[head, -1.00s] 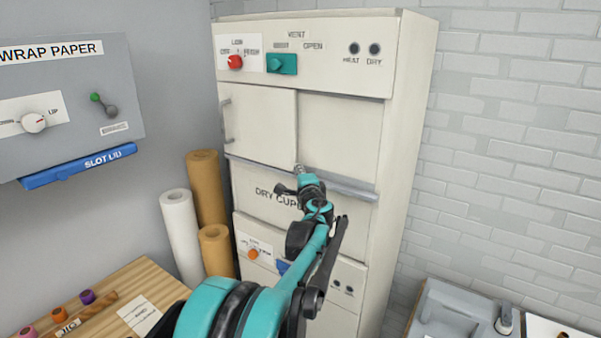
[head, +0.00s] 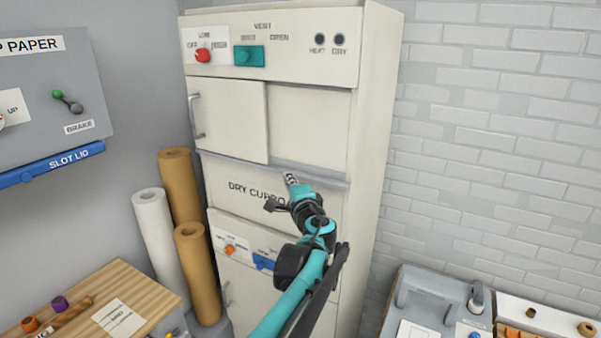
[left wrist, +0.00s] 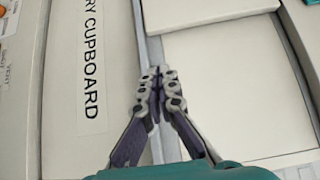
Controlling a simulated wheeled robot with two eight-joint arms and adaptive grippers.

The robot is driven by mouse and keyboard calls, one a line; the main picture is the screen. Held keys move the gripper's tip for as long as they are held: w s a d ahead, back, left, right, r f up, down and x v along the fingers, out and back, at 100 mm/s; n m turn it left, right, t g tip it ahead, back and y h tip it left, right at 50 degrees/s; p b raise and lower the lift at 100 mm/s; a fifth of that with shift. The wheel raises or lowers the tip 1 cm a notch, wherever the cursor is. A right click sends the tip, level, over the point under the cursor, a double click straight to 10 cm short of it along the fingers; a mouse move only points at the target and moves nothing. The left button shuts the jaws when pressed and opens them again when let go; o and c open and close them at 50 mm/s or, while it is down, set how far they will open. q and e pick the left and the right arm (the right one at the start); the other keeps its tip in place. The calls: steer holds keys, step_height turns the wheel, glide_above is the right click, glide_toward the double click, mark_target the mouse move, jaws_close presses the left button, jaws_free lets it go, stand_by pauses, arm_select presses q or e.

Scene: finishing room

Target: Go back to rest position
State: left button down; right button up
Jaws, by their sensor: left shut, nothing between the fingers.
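My left gripper (head: 291,180) is shut and empty in front of the dry cupboard (head: 385,120), near the grey ledge below its sliding door (head: 230,118). In the left wrist view the closed fingers (left wrist: 160,85) point at the grey rail (left wrist: 152,60) beside the "DRY CUPBOARD" label (left wrist: 90,65). I cannot tell whether they touch it. The sliding door stands at the left, with its handle at its left edge. My right gripper is not in view.
A wooden bench (head: 150,297) with a card and small coloured reels is at lower left. Paper rolls (head: 177,205) stand beside the cupboard. A grey wrap paper unit (head: 50,95) hangs on the left wall. A grey appliance (head: 420,305) sits at lower right.

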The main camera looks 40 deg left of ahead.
arm_select(q)
steer(key=s+d+f+n+h+b, duration=0.2)
steer(key=s+d+f+h+b, duration=0.3)
steer(key=d+f+b, duration=0.3)
steer(key=s+d+f+n+g+h+b, duration=0.1)
steer(key=s+d+f+h+b, duration=0.4)
steer(key=d+f, duration=1.1)
steer(key=s+d+f+n+g+h+b, duration=0.1)
steer(key=s+d+f+n+h+b, duration=0.2)
steer(key=d+f+b, duration=0.8)
steer(key=s+d+f+h, duration=0.1)
steer(key=s+f, duration=0.3)
steer(key=f, duration=1)
steer(key=shift+s+d+f+h+b, duration=0.2)
steer(key=shift+d+h+b, duration=0.15)
steer(key=shift+h, duration=0.25)
